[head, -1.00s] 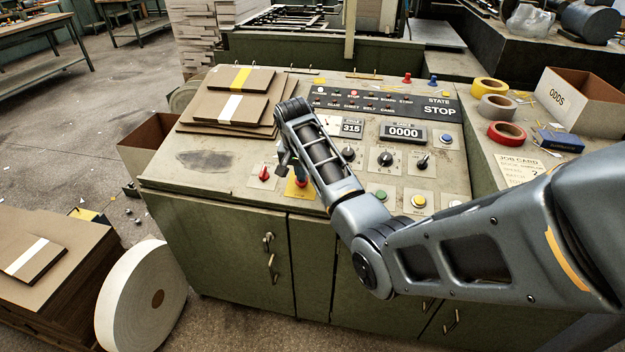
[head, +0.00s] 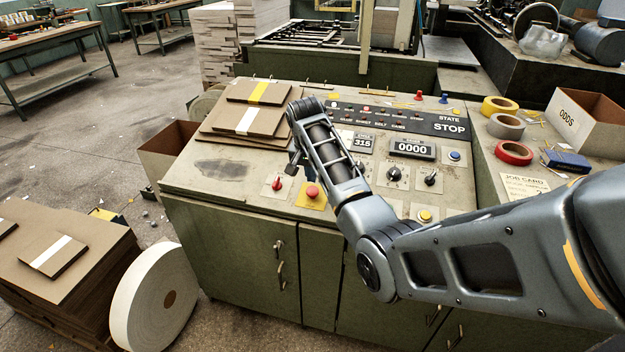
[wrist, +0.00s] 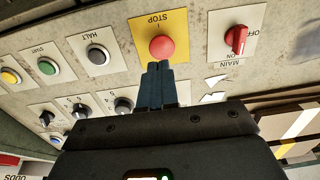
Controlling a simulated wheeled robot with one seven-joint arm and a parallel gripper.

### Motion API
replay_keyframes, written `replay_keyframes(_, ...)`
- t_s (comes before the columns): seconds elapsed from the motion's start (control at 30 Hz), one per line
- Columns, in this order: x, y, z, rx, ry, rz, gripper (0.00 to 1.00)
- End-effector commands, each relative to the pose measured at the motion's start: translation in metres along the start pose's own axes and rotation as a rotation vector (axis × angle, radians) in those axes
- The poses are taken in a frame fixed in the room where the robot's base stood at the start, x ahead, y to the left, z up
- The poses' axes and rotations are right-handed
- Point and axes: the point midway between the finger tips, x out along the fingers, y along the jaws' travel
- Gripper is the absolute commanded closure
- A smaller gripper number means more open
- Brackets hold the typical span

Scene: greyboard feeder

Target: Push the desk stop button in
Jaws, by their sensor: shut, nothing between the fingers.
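The desk stop button (head: 312,192) is a red round cap on a yellow plate at the front of the sloped control desk (head: 225,195). In the wrist view the stop button (wrist: 161,47) shows whole, on a yellow plate marked STOP. My gripper (head: 295,164) is shut and empty, above and behind the button in the head view. In the wrist view the shut fingertips (wrist: 160,66) end at the lower edge of the red cap; I cannot tell whether they touch it. How deep the cap sits is unclear. The state display (head: 450,127) reads STOP.
A red main switch (head: 277,183) sits left of the button. A HALT button (wrist: 97,55) and several knobs are on its other side. Stacked boards (head: 245,118) lie at the desk's back left. A worn bare patch is at the left front.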

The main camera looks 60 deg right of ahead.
Motion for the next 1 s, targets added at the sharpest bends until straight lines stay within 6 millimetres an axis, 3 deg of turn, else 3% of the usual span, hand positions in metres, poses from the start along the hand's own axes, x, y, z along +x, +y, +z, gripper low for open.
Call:
replay_keyframes(0.2, -0.047, -0.002, 0.0, 0.0, 0.005, -0.005, 1.0)
replay_keyframes(0.4, -0.078, -0.001, -0.001, 0.0, 0.005, -0.003, 1.0)
replay_keyframes(0.6, -0.09, -0.001, 0.0, 0.0, 0.003, -0.002, 1.0)
replay_keyframes(1.0, -0.091, -0.001, -0.001, 0.0, 0.003, -0.002, 1.0)
